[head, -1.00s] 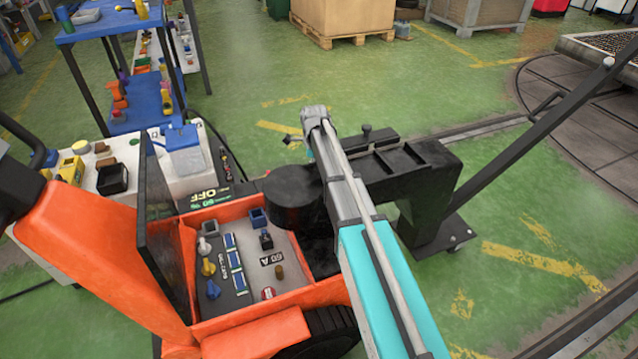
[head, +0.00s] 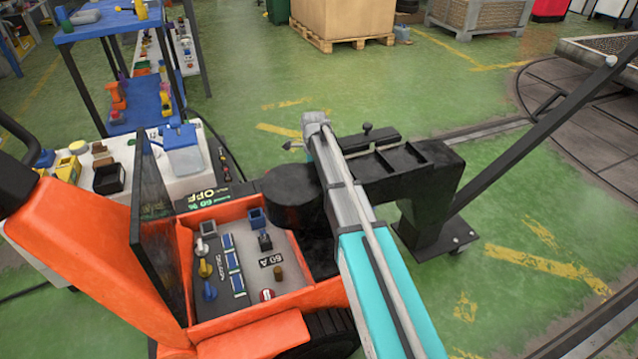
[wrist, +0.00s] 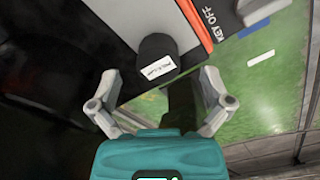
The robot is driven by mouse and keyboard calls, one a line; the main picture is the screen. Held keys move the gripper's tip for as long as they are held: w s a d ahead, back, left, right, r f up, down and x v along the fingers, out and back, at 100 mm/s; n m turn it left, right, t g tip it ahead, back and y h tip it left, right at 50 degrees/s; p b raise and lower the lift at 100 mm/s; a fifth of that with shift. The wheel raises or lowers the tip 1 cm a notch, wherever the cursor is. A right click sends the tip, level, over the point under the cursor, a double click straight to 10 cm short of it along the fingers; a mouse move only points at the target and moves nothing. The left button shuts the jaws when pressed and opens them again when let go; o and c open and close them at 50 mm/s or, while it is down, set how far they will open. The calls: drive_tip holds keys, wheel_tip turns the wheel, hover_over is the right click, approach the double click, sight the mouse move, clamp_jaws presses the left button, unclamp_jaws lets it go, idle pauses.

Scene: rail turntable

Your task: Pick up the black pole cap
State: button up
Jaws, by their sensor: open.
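In the wrist view a short black cylinder with a white label (wrist: 157,58), which looks like the black pole cap, sits against a pale panel. The label's print is too small to read. My gripper (wrist: 160,84) is open, with one finger on each side of the picture below the cap. The cap shows between and just beyond the fingertips, and nothing is held. I cannot tell whether the fingers touch it.
In the wrist view an orange-edged dark panel reading "KEY OFF" (wrist: 196,17) lies close by on the right. In the head view an orange cart with a switch tray (head: 270,255) stands in front. A black bar-like machine (head: 390,180) lies right of my arm. Green floor (head: 440,100) is clear beyond.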

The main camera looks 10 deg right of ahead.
drive_tip(key=shift+f+b, duration=0.95)
drive_tip(key=shift+f, duration=0.35)
drive_tip(key=c, duration=0.9)
